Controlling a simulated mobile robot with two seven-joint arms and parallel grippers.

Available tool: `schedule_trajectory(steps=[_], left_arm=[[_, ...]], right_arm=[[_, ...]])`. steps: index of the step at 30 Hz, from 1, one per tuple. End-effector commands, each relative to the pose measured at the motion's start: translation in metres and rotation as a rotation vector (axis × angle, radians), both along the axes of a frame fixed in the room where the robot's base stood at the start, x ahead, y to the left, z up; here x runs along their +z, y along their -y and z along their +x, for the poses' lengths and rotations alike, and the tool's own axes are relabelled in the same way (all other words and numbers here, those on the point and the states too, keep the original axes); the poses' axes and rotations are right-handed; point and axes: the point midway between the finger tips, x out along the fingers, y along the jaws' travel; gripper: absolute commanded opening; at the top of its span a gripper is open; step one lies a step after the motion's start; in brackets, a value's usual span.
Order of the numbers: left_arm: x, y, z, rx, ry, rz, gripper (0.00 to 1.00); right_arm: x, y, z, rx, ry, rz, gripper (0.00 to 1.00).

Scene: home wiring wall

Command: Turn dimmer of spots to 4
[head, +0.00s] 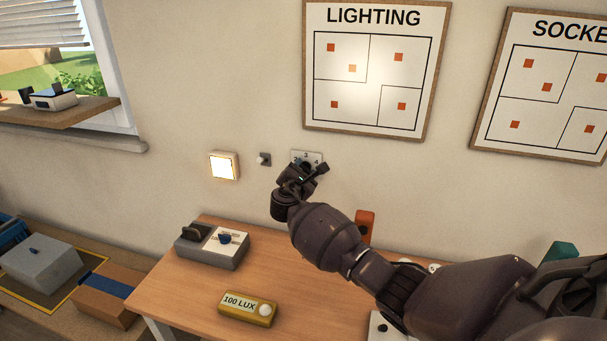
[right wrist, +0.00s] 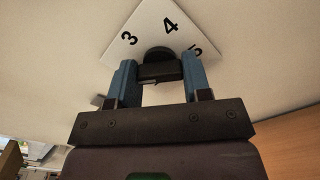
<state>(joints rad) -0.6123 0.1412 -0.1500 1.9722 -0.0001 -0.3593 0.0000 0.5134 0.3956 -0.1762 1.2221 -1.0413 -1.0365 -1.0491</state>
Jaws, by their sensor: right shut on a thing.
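The dimmer's white plate (head: 314,156) is on the wall below the lighting board, mostly behind my right gripper (head: 303,170). In the right wrist view the plate (right wrist: 148,22) shows the numbers 3, 4 and 5. A dark knob (right wrist: 158,53) sits on it between the two blue fingers of my right gripper (right wrist: 158,78), which is shut on it. The 4 is just above the knob in that view. I cannot make out a pointer mark on the knob. My left gripper is not in view.
The table below holds a grey control box (head: 212,248) and a yellow meter (head: 247,309) reading 100 LUX. The lighting board (head: 375,118) hangs above.

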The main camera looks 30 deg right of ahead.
Motion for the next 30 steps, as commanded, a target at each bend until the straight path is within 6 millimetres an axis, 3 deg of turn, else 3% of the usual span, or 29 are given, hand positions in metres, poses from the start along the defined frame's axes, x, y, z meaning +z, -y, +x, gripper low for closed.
schedule_trajectory(steps=[16, 30], left_arm=[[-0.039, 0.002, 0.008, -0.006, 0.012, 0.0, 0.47], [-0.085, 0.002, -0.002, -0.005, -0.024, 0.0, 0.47]], right_arm=[[-0.006, 0.0, 0.0, -0.002, 0.37, 0.32, 0.21], [-0.007, 0.0, 0.0, -0.004, 0.709, 0.611, 0.21]])
